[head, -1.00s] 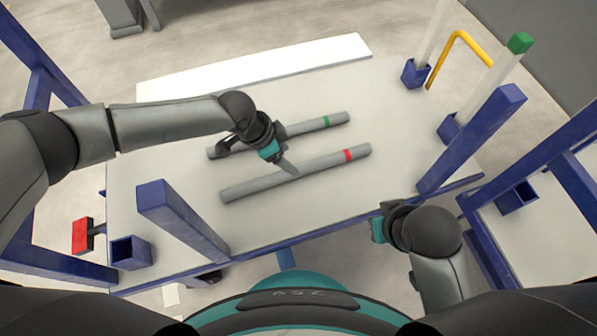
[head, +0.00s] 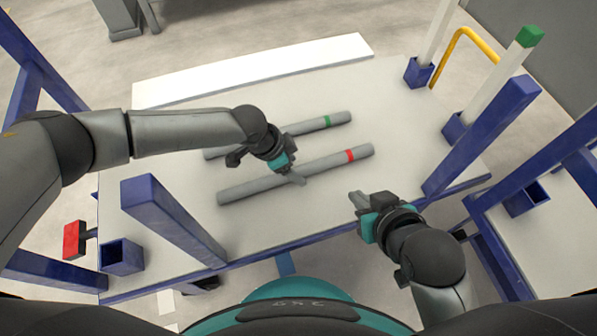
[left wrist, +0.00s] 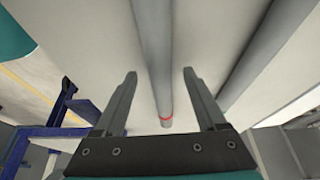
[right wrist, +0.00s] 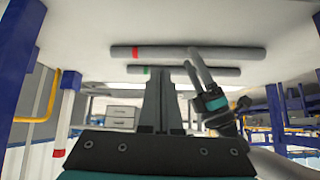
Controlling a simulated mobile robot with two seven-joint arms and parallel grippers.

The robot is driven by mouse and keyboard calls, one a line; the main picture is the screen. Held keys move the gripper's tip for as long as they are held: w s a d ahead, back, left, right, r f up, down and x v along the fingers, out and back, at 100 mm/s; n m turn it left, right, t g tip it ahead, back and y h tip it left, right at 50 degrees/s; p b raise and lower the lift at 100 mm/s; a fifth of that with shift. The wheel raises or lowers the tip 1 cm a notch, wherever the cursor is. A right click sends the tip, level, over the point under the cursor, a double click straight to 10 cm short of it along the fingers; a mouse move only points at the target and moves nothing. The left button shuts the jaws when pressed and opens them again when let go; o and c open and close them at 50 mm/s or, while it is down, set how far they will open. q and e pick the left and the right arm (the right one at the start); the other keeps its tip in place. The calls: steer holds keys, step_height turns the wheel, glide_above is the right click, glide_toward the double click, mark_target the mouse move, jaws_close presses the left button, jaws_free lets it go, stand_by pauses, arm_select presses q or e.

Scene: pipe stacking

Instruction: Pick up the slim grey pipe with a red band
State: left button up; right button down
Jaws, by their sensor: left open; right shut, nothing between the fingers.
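The slim grey pipe with a red band (head: 327,164) lies on the table, nearer my body than the green-banded pipe. In the left wrist view the red-banded pipe (left wrist: 155,55) runs between the open fingers of my left gripper (left wrist: 157,85), with a gap on each side. In the head view my left gripper (head: 297,179) is at the middle of this pipe and hides part of it. My right gripper (head: 359,198) is shut and empty near the table's front edge, right of the left one. Its closed fingers (right wrist: 163,75) also show in the right wrist view.
A grey pipe with a green band (head: 305,127) lies behind, partly hidden by my left arm. Blue posts (head: 172,220) stand at the table's front corners. Blue sockets (head: 420,72) with upright white pipes stand at the right. The table's right middle is clear.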

arm_select(q)
steer(key=shift+d+f+b, duration=0.2)
steer(key=shift+f+b, duration=0.15)
steer(key=shift+f, duration=0.25)
steer(key=shift+w+d+f, duration=0.1)
steer(key=shift+f, duration=0.05)
arm_select(e)
steer(key=shift+w+a+r+t+y, duration=0.1)
steer(key=shift+w+a+t+y, duration=0.25)
steer(key=shift+a+t, duration=0.2)
steer(key=shift+w+a+t+y, duration=0.25)
steer(key=shift+w+a+t, duration=0.15)
steer(key=shift+a, duration=0.25)
arm_select(q)
jaws_close()
